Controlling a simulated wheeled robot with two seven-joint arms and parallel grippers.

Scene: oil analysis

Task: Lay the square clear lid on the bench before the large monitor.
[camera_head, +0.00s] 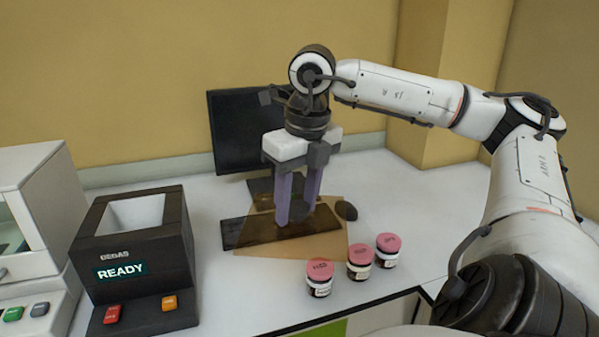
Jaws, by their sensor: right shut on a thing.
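The square clear lid (325,244) looks amber-tinted and see-through. It is in front of the large monitor (240,125), over the keyboard, with one corner toward the front. My right gripper (297,214) points straight down with its two purple fingers at the lid, shut on part of it. The grip point itself is hard to make out through the tinted sheet. I cannot tell whether the lid touches the keyboard or hangs just above it. My left gripper is out of view.
A dark keyboard (240,234) shows under and beside the lid, with a black mouse (346,210) at its right. Several jars with pink caps (359,254) stand close at the front right. A DEGAS machine (135,255) stands left. The white bench (420,215) is clear at right.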

